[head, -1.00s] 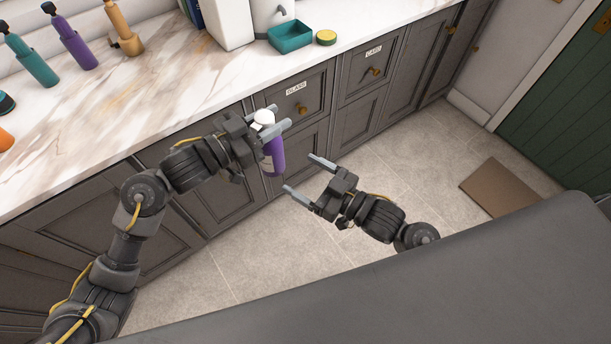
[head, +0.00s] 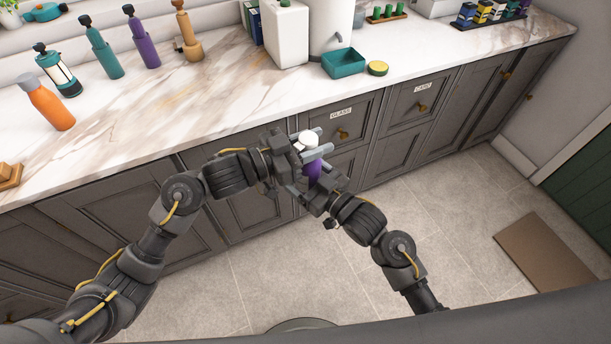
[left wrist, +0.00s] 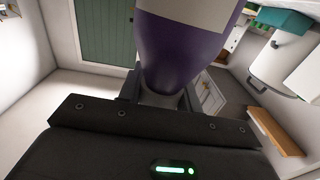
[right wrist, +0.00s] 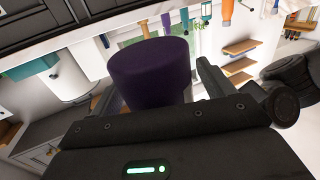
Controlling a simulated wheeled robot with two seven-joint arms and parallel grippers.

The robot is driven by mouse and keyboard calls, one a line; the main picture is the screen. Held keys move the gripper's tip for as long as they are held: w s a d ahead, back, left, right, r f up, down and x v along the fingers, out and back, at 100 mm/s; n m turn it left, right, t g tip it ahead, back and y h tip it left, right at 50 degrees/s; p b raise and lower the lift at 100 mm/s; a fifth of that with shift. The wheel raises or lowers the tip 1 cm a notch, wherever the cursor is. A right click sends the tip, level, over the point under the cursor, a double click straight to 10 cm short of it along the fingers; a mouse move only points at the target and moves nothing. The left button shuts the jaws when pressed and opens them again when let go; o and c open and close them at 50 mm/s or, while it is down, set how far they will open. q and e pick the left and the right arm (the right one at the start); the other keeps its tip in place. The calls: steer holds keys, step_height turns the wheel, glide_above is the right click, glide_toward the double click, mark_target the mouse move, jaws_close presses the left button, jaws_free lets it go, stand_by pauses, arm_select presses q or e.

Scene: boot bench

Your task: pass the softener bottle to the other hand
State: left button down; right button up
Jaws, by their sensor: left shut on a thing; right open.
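The softener bottle (head: 314,169), purple with a white cap, hangs upright in the air in front of the cabinets. My left gripper (head: 316,143) is shut on its upper part, just below the cap. The purple body also fills the top of the left wrist view (left wrist: 184,45). My right gripper (head: 318,188) is open at the lower end of the bottle. In the right wrist view the bottle's base (right wrist: 150,75) shows between the spread fingers, nearer the left one. In the head view the grippers partly hide the body.
Behind is a marble counter (head: 215,85) with several bottles, among them another purple one (head: 144,45), a teal tray (head: 345,63) and a white container (head: 285,35). Grey cabinets with drawers stand below it. The floor (head: 440,235) is clear around a brown mat (head: 556,250).

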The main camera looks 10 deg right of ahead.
arm_select(q)
steer(key=shift+r, duration=0.1)
arm_select(e)
steer(key=c, duration=1.2)
arm_select(q)
steer(key=c, duration=0.9)
jaws_free()
arm_select(e)
steer(key=shift+c, duration=0.8)
